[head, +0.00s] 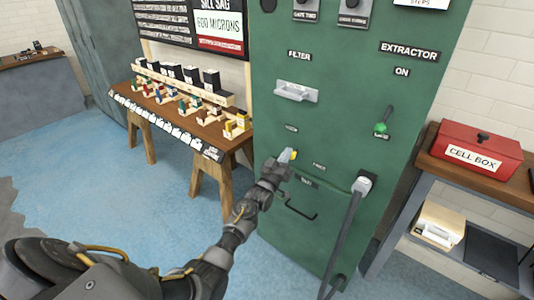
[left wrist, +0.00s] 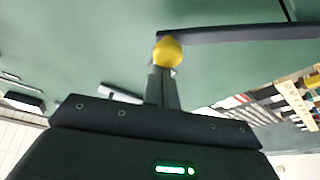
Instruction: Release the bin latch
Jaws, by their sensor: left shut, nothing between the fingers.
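The green extractor cabinet (head: 345,110) carries a lever with a yellow knob (head: 293,154), apparently the bin latch, at the height of my left gripper (head: 286,160). In the left wrist view the yellow knob (left wrist: 168,51) sits at the tip of my shut left fingers (left wrist: 163,88), with nothing held between them. A dark bar (left wrist: 245,34) runs right from the knob. I cannot tell whether the fingers touch the knob. Below, a black bin handle (head: 300,212) is on the cabinet front. My right gripper is not in view.
A grey cable with a plug (head: 364,183) hangs down the cabinet's right side. A filter handle (head: 296,92) and a green-knobbed switch (head: 382,128) are above. A wooden bench (head: 205,143) with small parts stands left, and a red cell box (head: 476,150) is right.

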